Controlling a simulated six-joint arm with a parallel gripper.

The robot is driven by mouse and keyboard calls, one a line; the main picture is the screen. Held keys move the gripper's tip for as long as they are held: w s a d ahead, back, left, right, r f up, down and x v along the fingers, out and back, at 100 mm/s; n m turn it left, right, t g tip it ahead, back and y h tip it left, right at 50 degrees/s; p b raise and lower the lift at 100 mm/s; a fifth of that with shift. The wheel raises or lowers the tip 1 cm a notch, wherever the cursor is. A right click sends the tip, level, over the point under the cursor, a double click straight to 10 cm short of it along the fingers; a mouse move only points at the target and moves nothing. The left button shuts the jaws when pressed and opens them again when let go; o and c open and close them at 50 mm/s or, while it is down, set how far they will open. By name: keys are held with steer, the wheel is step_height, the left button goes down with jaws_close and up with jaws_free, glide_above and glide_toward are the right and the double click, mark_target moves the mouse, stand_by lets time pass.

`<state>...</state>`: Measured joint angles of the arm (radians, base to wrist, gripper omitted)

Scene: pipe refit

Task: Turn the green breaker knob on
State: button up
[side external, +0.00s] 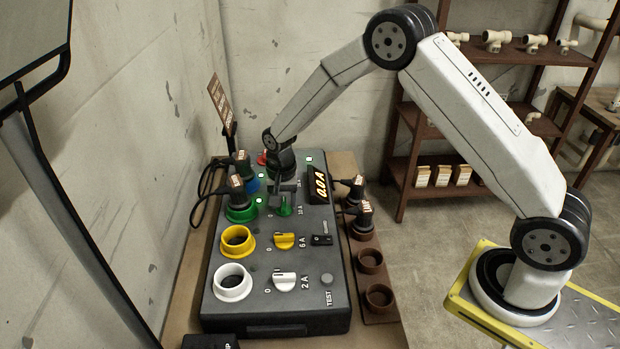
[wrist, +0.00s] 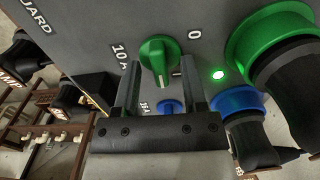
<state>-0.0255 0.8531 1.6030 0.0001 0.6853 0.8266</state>
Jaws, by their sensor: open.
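The green breaker knob (side external: 284,208) sits on the grey panel box, between a "0" mark and a "10 A" mark. In the wrist view the green knob (wrist: 158,62) shows its raised grip ridge running roughly up and down the picture. My gripper (side external: 285,188) is over the knob, pointing down at the panel. In the wrist view my gripper (wrist: 160,82) is open, with one finger on each side of the knob and visible gaps between. The depth between fingertips and panel is hard to judge. A small green lamp (wrist: 218,74) is lit beside the knob.
A green socket (side external: 242,215) with a black plug and cable stands left of the knob. A yellow knob (side external: 284,241) and a white knob (side external: 285,281) sit nearer the front. A display (side external: 320,185) reading 0.0A stands close on the right. Plugs stand in the brown rack (side external: 378,318).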

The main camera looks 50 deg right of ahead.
mark_target(285, 202)
step_height(285, 202, up, 7)
steer(key=shift+r, duration=0.4)
stand_by(0.5)
steer(key=shift+s+r, duration=0.1)
steer(key=shift+s, duration=0.05)
steer(key=s+d+r+n+t, duration=0.1)
steer(key=s+n, duration=0.8)
steer(key=s, duration=1.2)
step_height(285, 202, up, 2)
steer(key=shift+s+d+r+t, duration=0.1)
steer(key=shift+s+d+t, duration=0.05)
steer(key=shift+t, duration=0.65)
